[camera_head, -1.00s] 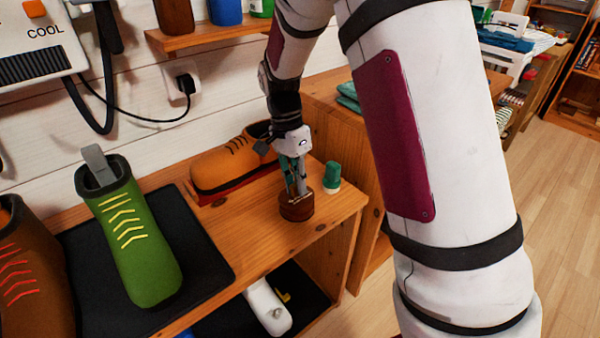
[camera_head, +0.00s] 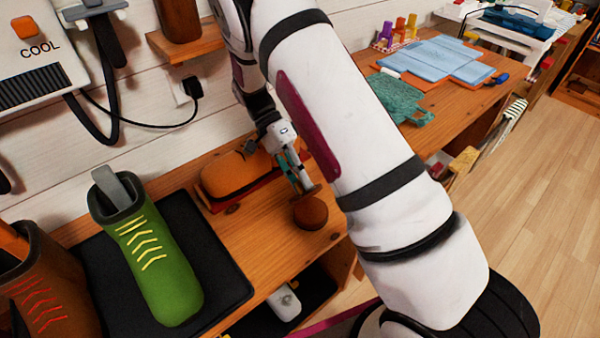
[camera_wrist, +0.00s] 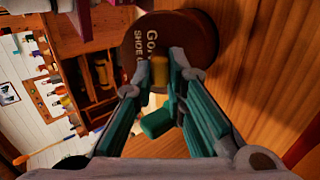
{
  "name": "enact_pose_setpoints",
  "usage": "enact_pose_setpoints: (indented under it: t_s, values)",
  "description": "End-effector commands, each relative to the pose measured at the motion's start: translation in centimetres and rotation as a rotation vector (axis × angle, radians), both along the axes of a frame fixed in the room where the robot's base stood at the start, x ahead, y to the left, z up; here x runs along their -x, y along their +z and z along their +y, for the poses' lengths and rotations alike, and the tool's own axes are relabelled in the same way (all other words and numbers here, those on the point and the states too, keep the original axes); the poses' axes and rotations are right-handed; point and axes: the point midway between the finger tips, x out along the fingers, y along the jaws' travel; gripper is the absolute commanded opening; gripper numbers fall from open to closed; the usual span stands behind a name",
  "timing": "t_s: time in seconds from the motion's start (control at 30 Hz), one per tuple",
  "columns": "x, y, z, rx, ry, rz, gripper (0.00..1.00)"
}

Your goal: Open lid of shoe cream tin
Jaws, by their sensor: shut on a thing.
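The shoe cream tin (camera_head: 311,213) is a small round brown tin near the front right edge of the wooden shelf. My gripper (camera_head: 304,190) points down just above it. In the wrist view, the lettered round brown lid (camera_wrist: 192,38) lies at the fingertips. My gripper (camera_wrist: 162,72) is shut there, with a small yellow piece (camera_wrist: 160,68) between the tips. How the lid joins the tin is hidden.
A desk with blue cloth (camera_head: 445,58) and green cloth (camera_head: 400,100) is at right.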

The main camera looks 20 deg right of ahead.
Motion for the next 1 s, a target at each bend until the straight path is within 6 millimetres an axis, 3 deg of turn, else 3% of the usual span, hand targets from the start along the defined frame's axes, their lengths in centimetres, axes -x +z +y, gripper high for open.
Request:
enact_pose_setpoints:
  t_s: [0.67,0.7,0.8,1.0]
  values:
    - [0.08,-0.05,-0.01,0.020,0.001,0.063,0.00]
    - [0.07,-0.04,-0.01,0.020,0.001,0.063,0.15]
    - [0.07,-0.04,-0.01,0.020,0.001,0.063,0.33]
    - [0.09,-0.03,-0.02,0.020,0.001,0.063,0.33]
